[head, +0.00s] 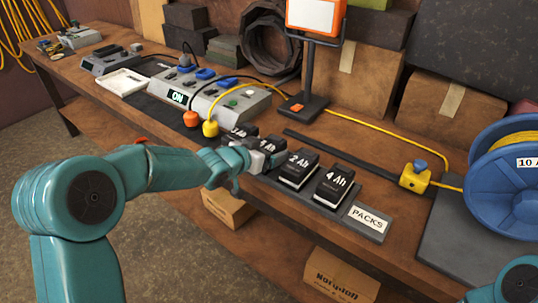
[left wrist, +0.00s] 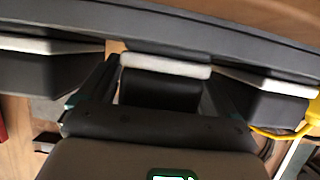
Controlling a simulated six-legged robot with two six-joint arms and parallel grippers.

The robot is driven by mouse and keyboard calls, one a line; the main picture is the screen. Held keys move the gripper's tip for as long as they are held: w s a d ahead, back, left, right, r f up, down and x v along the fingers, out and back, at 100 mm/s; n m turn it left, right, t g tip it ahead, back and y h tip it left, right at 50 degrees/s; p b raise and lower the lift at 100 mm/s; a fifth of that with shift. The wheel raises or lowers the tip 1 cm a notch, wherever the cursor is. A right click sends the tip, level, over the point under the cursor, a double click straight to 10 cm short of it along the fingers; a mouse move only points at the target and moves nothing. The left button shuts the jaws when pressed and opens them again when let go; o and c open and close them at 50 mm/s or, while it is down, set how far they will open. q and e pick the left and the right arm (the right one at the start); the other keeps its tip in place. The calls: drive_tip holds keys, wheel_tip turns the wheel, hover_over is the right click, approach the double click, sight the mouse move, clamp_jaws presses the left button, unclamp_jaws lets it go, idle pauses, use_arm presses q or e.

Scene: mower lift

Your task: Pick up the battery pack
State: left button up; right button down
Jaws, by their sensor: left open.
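Several black battery packs with pale bases stand in a row on the dark tray (head: 372,225) marked PACKS. The two nearer ones read 2 Ah (head: 299,166) and 4 Ah (head: 333,186). Further back are a pack reading 4 Ah (head: 267,143) and another partly hidden pack (head: 238,131). My left gripper (head: 268,160) is open at the front of the further 4 Ah pack. In the left wrist view a dark pack with a pale edge (left wrist: 160,90) lies between the open fingers; contact is unclear. My right gripper is out of view.
A grey power station (head: 235,110) reading ON, with orange and yellow plugs, stands behind the packs. A work lamp (head: 312,60), a yellow cable box (head: 415,177) and a blue cable reel (head: 510,175) share the bench. Neighbouring packs stand close on both sides of the gripper.

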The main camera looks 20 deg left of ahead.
use_arm(q)
drive_tip(key=shift+w+d+f, duration=0.15)
drive_tip(key=shift+w+d, duration=0.05)
drive_tip(key=shift+w, duration=0.15)
drive_tip(key=shift+s, duration=0.1)
drive_tip(key=shift+c, duration=0.3)
drive_tip(key=c, duration=1.4)
drive_tip(key=shift+o, duration=0.2)
drive_tip(key=shift+r, duration=0.25)
